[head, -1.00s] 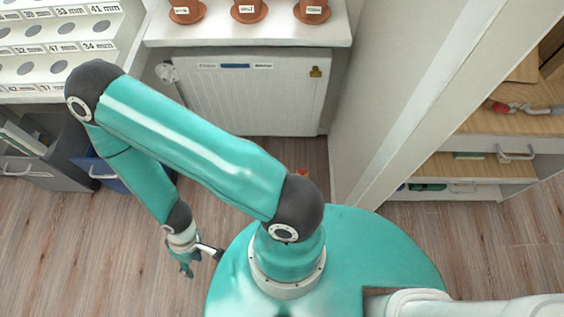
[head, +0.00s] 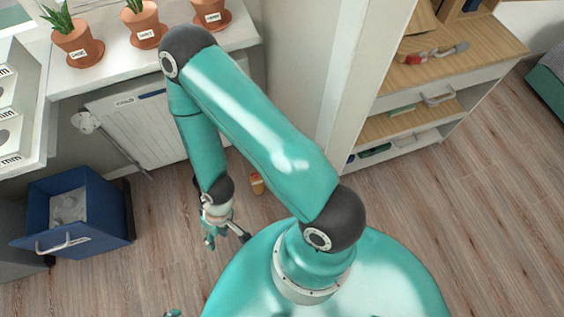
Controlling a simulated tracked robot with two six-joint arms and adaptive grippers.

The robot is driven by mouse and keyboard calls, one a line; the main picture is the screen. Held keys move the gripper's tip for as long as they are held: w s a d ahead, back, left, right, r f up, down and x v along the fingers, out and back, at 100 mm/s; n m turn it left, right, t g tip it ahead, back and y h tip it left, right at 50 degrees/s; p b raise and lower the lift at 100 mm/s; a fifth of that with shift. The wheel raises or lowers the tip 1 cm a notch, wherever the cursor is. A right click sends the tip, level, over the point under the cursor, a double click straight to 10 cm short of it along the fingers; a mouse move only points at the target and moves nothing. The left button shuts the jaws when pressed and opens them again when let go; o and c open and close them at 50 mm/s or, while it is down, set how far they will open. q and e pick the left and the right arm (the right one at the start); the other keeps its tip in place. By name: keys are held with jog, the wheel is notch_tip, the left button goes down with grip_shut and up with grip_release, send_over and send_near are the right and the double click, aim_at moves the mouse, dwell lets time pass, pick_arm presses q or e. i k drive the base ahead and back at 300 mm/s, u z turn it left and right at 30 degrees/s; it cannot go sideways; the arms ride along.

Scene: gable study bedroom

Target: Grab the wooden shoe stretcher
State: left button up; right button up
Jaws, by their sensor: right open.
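My right gripper (head: 209,241) hangs at the end of the bent teal arm, low over the wooden floor. It is open and nothing shows between its fingers. A small tan and orange piece (head: 257,183) lies on the floor just beyond it, close to my arm. It may be the wooden shoe stretcher, but it is too small to tell. A long thing (head: 413,60) with red, tan and grey parts lies on the shelf unit's top; I cannot tell what it is. A teal tip shows at the bottom edge, possibly my left gripper, too cut off to judge.
An open blue drawer (head: 106,205) with grey contents juts out at left. Potted plants (head: 78,45) stand on the white sill above a radiator (head: 160,143). A white upright panel (head: 352,70) borders the wooden shelf unit (head: 395,122).

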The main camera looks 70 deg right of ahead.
aim_at(257, 185)
jog(key=z, duration=0.5)
jog(key=k, duration=0.85)
jog(key=z, duration=0.1)
jog(key=i, duration=0.85)
jog(key=u, duration=0.1)
